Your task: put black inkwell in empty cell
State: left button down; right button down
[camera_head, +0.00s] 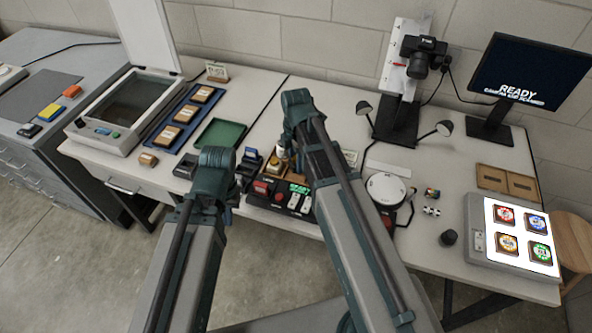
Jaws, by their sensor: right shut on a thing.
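My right gripper (284,150) hangs below its raised wrist over the middle of the table, behind the red and black control box. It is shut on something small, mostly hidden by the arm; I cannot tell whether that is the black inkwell. My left gripper (236,181) is low at the table's front edge, left of the control box, and its fingers cannot be made out. A small black round object (448,237) stands apart at the right front; I cannot identify it. A brown tray (492,178) with two recesses lies at the right back. No empty cell shows clearly.
The control box (282,196) stands between the arms. A blue tray (157,137) with labelled blocks and an empty green tray (219,135) are at left. A round white device (386,188), camera stand (398,118), monitor (513,88) and light panel (488,238) occupy the right.

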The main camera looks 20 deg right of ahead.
jog(key=shift+f+b, duration=1.65)
jog(key=shift+f, duration=0.2)
jog(key=shift+f, duration=0.2)
jog(key=c, duration=0.6)
grip_release()
jog(key=shift+r, duration=0.1)
jog(key=shift+r, duration=0.15)
notch_tip(320, 180, up, 12)
jog(key=p, duration=1.2)
